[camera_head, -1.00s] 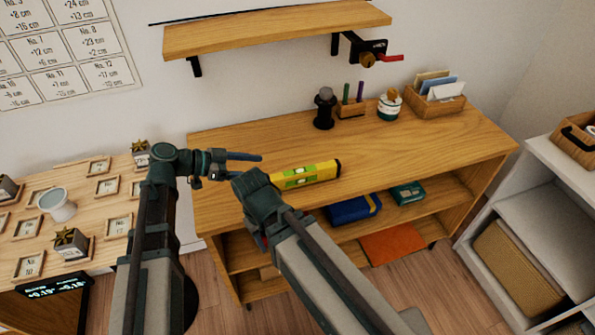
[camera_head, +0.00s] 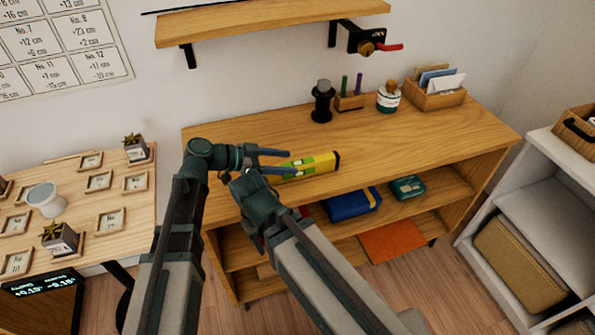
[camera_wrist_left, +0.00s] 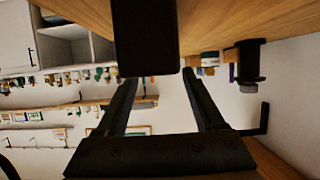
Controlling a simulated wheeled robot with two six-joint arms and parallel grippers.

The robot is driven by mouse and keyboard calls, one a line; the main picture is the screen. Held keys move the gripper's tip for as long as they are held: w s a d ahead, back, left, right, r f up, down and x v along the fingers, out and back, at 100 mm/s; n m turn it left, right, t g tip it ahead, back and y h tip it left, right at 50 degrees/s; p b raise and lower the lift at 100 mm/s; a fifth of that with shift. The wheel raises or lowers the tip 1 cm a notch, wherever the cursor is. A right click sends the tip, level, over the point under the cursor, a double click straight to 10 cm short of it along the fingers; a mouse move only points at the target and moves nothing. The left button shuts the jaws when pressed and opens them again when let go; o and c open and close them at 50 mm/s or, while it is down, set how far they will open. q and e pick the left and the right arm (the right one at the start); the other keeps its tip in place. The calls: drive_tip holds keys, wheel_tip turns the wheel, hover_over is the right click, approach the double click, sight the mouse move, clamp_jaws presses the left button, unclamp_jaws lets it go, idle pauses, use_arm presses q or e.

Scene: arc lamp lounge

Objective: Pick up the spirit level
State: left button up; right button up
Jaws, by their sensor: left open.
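The yellow-green spirit level (camera_head: 322,161) with a black end lies on the wooden sideboard top in the head view. Its left end is hidden behind my grippers. My left gripper (camera_head: 290,161) is open, its two fingers pointing right at the left part of the level, one above the other in the picture. Nothing is between its fingers (camera_wrist_left: 158,95) in the left wrist view. A dark block fills the top middle there; I cannot tell whether it is the level's end. My right gripper (camera_head: 246,187) is just in front of the left one, its jaws not clear.
A black grinder (camera_head: 322,103), a pen holder (camera_head: 349,102), a jar (camera_head: 388,97) and a letter box (camera_head: 436,95) stand along the back of the sideboard (camera_head: 430,130). A shelf (camera_head: 270,24) hangs above. The sideboard's right part is clear.

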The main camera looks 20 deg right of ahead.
sight(293, 164)
use_arm(q)
drive_tip(key=d+f+b, duration=0.1)
drive_tip(key=d+f, duration=0.1)
drive_tip(key=d, duration=0.1)
drive_tip(key=shift+d+f+b, duration=0.15)
drive_tip(key=shift+f+b, duration=0.05)
drive_tip(key=shift+b, duration=0.2)
drive_tip(key=shift+d, duration=0.25)
clamp_jaws()
